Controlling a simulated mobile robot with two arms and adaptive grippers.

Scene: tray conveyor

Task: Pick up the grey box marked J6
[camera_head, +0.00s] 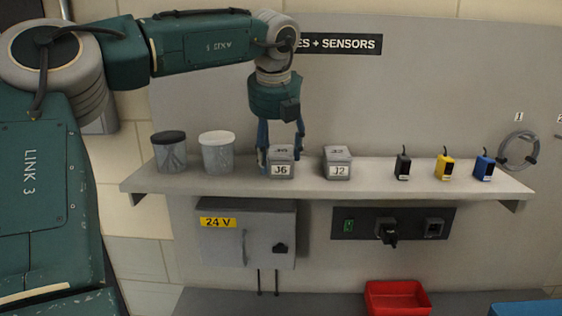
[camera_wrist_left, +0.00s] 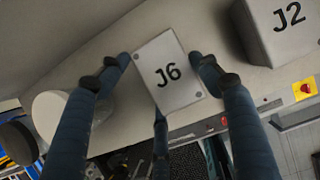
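The grey box marked J6 (camera_head: 281,170) stands on the shelf, with its J6 label facing out. Its lid with J6 on it shows in the left wrist view (camera_wrist_left: 168,72). My left gripper (camera_head: 281,150) points down over this box from above. In the left wrist view its fingers (camera_wrist_left: 160,65) stand around the box, one on each side and one at the lower edge. They look open, with the tips close to the box sides; contact is not clear. My right gripper is in neither view.
A similar grey box marked J2 (camera_head: 338,163) stands close to the right. Two lidded jars, one black-lidded (camera_head: 170,153) and one white-lidded (camera_head: 217,153), stand to the left. Small sensors (camera_head: 444,168) stand farther right on the shelf (camera_head: 370,185). The wall panel is behind.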

